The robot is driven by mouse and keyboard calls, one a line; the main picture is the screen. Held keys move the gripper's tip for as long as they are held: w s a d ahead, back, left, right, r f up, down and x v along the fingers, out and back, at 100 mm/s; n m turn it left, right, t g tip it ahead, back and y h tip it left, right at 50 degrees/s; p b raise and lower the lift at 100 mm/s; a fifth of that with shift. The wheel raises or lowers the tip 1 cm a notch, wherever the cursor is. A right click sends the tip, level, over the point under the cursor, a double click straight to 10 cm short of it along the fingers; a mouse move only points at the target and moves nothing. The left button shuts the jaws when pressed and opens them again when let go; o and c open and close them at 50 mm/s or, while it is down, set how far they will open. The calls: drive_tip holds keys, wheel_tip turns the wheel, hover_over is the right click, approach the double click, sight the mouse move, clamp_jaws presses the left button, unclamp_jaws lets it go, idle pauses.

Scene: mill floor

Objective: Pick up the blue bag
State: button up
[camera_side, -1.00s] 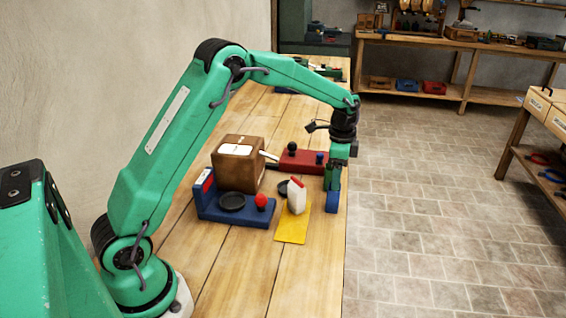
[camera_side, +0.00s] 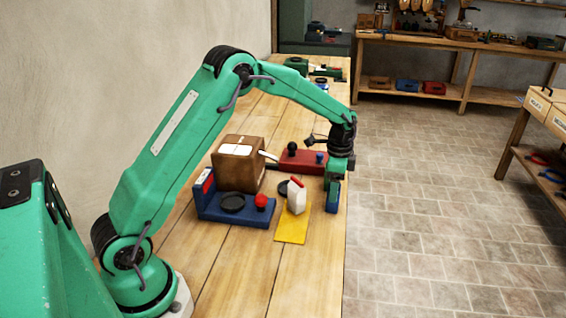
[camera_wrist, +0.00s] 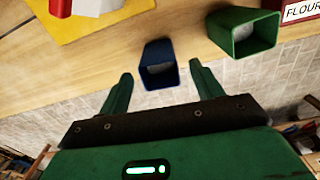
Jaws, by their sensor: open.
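The blue bag (camera_wrist: 158,65) is a small dark blue, open-topped bag with something pale inside. In the wrist view it stands near the bench edge, between and slightly beyond my two finger tips. In the side view the blue bag (camera_side: 333,197) stands upright near the bench's right edge. My gripper (camera_wrist: 160,71) is open and empty, with one finger on each side of the bag and gaps visible. In the side view my gripper (camera_side: 335,177) is right at the bag and hides part of it.
A green open bag (camera_wrist: 243,35) stands to the right of the blue one in the wrist view, near a red thing marked FLOUR (camera_wrist: 303,10). A yellow sheet (camera_side: 291,233) carries a white bag (camera_side: 297,200).

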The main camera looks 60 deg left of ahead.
sight(332, 208)
drive_tip(key=shift+a+f, duration=0.1)
drive_tip(key=shift+f, duration=1.8)
drive_tip(key=shift+c, duration=0.4)
drive_tip(key=c, duration=1)
